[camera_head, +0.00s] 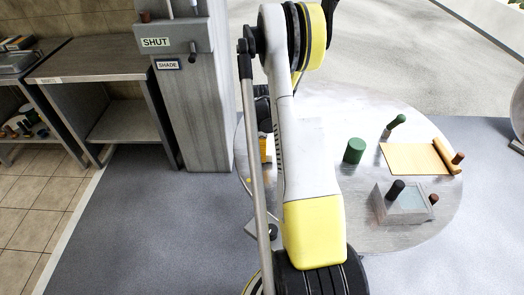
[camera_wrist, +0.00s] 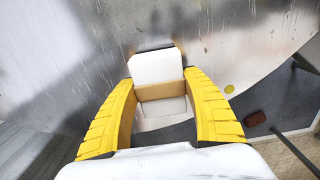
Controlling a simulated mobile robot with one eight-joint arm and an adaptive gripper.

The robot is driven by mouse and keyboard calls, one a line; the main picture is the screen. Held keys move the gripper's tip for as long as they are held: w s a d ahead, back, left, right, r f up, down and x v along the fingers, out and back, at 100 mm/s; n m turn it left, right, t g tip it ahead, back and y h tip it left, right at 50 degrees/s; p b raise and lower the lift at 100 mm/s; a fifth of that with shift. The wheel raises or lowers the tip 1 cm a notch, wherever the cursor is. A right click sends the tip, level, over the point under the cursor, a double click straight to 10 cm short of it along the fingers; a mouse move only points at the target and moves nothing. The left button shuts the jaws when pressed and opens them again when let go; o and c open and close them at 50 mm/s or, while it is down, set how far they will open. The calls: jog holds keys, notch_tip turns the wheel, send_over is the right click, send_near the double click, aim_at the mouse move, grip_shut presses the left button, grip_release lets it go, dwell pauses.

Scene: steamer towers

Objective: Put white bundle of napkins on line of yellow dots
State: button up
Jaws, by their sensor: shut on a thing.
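In the wrist view, my gripper (camera_wrist: 159,80) has its two yellow fingers closed on the sides of a white bundle of napkins (camera_wrist: 157,66). A tan band runs around the bundle's middle. A yellow dot (camera_wrist: 230,88) shows on the metal tabletop to the right of the gripper, near the table's edge. In the head view, my arm hides most of the gripper and the bundle; a small yellow dot (camera_head: 248,180) shows at the round table's left edge. The rest of the dot line is hidden or out of frame. I cannot tell whether the bundle touches the table.
The round metal table (camera_head: 335,125) bears a green cylinder (camera_head: 355,151), a green-topped peg (camera_head: 397,122), a tan mat (camera_head: 412,158) and a grey box (camera_head: 403,205) with a dark knob, all right of my arm. A grey column (camera_head: 200,110) stands left of the table.

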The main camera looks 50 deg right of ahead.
jog(key=shift+f, duration=0.35)
jog(key=o, duration=1.2)
notch_tip(320, 180, up, 12)
jog(key=shift+r, duration=0.1)
